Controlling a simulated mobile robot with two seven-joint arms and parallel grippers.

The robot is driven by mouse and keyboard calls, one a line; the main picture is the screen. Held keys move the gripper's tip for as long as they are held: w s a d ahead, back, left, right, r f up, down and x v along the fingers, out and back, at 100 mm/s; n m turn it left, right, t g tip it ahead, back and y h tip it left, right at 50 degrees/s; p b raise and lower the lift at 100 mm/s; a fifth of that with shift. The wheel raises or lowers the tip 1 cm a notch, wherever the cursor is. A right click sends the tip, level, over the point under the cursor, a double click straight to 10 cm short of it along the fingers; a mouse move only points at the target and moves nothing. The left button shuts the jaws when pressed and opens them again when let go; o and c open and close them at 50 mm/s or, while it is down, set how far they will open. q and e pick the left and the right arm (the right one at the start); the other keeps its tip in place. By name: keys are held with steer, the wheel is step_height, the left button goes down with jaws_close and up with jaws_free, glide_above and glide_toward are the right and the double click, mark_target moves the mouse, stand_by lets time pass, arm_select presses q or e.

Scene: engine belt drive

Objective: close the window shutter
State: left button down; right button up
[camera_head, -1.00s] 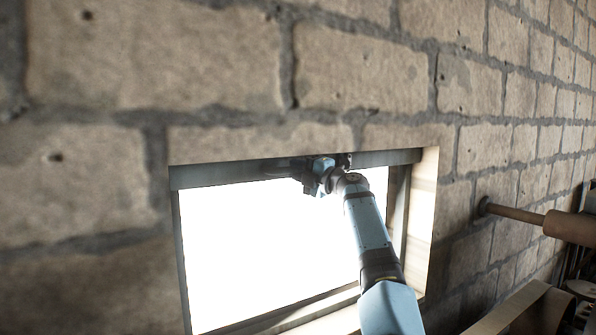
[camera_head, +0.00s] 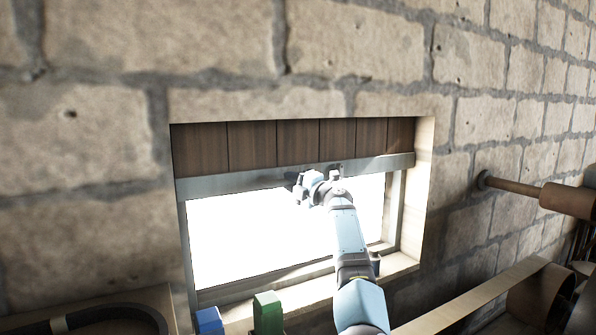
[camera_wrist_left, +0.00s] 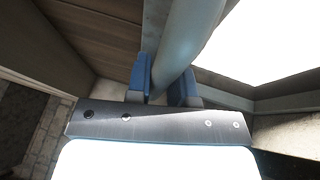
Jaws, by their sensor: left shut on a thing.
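The window shutter (camera_head: 252,147) has brown wooden slats and a grey metal bottom rail (camera_head: 232,180). It covers roughly the upper third of the window opening, and bright light fills the part below. My left gripper (camera_head: 316,177) is at the bottom rail, right of its middle. In the left wrist view, the blue fingers of my left gripper (camera_wrist_left: 164,84) are shut around a round grey bar (camera_wrist_left: 186,38) beside the brown slats (camera_wrist_left: 100,38). My right gripper is not in view.
The window frame (camera_head: 397,215) sits in a stone block wall (camera_head: 80,150). A blue object (camera_head: 209,321) and a green object (camera_head: 267,313) stand below the sill. A brown cylinder on a rod (camera_head: 515,188) sticks out at the right. A dark curved belt (camera_head: 110,314) lies lower left.

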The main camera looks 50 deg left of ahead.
arm_select(q)
step_height(320, 180, down, 33)
steer(key=b, duration=1.4)
steer(key=shift+f, duration=0.65)
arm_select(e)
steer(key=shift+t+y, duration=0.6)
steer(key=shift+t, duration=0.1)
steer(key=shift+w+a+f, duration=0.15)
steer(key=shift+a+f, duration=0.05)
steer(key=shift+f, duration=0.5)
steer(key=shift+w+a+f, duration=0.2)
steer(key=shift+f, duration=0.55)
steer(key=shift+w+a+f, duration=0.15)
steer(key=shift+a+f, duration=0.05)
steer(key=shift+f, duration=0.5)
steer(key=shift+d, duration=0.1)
arm_select(q)
steer(key=c, duration=1)
jaws_free()
steer(key=shift+r, duration=0.1)
steer(key=v, duration=1.4)
steer(key=shift+p, duration=0.3)
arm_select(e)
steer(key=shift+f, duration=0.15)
arm_select(q)
steer(key=shift+c, duration=0.3)
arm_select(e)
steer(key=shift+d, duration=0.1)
